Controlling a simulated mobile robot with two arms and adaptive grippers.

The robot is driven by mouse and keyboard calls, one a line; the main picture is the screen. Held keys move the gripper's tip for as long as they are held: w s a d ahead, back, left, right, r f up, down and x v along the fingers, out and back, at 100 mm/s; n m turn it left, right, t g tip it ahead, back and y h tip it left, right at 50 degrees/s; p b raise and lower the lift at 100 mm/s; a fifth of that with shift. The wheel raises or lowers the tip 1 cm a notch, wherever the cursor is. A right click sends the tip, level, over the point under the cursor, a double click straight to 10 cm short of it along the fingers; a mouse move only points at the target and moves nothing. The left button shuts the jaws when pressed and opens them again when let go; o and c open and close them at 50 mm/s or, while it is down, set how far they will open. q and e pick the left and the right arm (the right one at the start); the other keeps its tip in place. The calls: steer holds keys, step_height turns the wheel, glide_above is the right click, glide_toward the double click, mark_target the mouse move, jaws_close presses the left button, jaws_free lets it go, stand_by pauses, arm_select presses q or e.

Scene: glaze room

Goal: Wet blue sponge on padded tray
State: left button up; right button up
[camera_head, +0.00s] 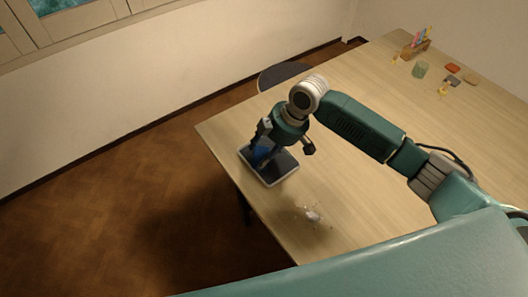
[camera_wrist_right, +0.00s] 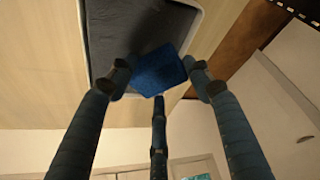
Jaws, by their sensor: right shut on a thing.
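The blue sponge (camera_head: 262,149) is between the fingers of my right gripper (camera_head: 281,152), which is shut on it. The wrist view shows the sponge (camera_wrist_right: 158,72) over the near end of the padded tray, with a fingertip on either side and a third finger below it. The padded tray (camera_head: 283,173) has a dark grey pad and a pale rim and lies at the table's near left corner; its pad (camera_wrist_right: 130,30) also shows in the wrist view. I cannot tell whether the sponge touches the pad. My left gripper is out of view.
A small whitish object (camera_head: 313,215) with thin prongs lies on the table (camera_head: 370,85) near the tray. A green cup (camera_head: 420,70), small coloured blocks (camera_head: 453,68) and a holder (camera_head: 416,47) stand far right. A dark rounded seat (camera_head: 284,74) is behind the table.

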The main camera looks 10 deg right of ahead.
mark_target(264, 155)
steer(key=shift+s, duration=0.1)
step_height(264, 155, up, 2)
steer(key=p, duration=0.2)
steer(key=shift+r+p, duration=0.25)
steer(key=shift+p, duration=0.15)
steer(key=shift+r+p, duration=0.35)
steer(key=shift+r, duration=1.9)
